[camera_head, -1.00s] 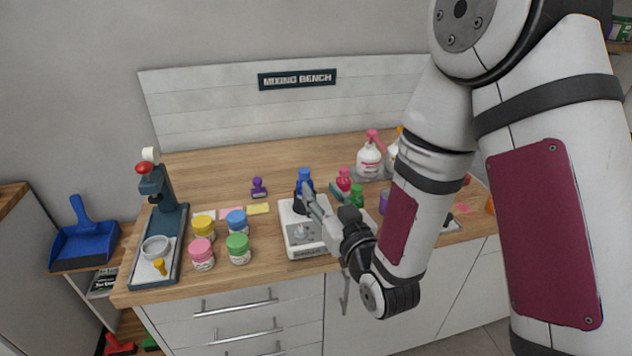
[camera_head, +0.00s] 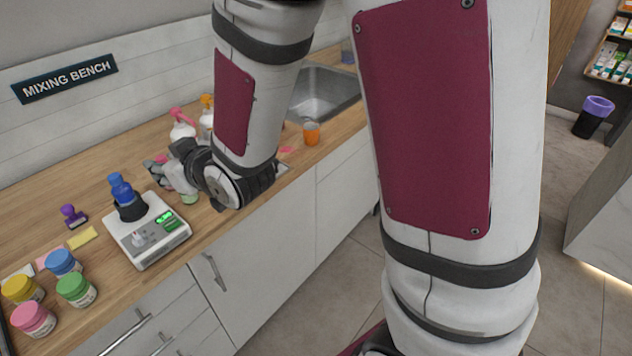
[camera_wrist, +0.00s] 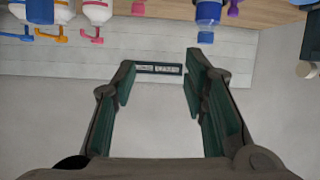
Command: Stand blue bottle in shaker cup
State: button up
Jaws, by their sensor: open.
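The blue bottle (camera_head: 122,187) stands roughly upright in the dark shaker cup (camera_head: 131,209), with its lower part hidden inside the cup. The cup sits on the white scale (camera_head: 148,238). The bottle also shows upside down at the top of the wrist view (camera_wrist: 209,13). My gripper (camera_wrist: 159,68) is open, with nothing between its fingers. In the head view my gripper (camera_head: 158,168) is to the right of the bottle, apart from it, and partly hidden by my wrist.
Yellow, blue, green and pink-lidded jars (camera_head: 76,288) stand left of the scale. A purple stamp (camera_head: 72,215) and a yellow note (camera_head: 82,238) lie behind them. Spray bottles (camera_head: 183,127), an orange cup (camera_head: 311,133) and a sink (camera_head: 322,95) are to the right.

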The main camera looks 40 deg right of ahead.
jog(key=s+d+r+m+g+h, duration=0.2)
jog(key=s+d+r+g+h, duration=0.3)
jog(key=s+d, duration=0.55)
jog(key=s+d+r+m+g, duration=0.1)
jog(key=s, duration=0.8)
jog(key=s+d+r+m+g, duration=0.1)
jog(key=s+d+r+g, duration=0.1)
jog(key=s, duration=0.6)
jog(key=shift+s+r+y, duration=0.25)
jog(key=shift+s+y, duration=0.1)
jog(key=shift+y, duration=0.05)
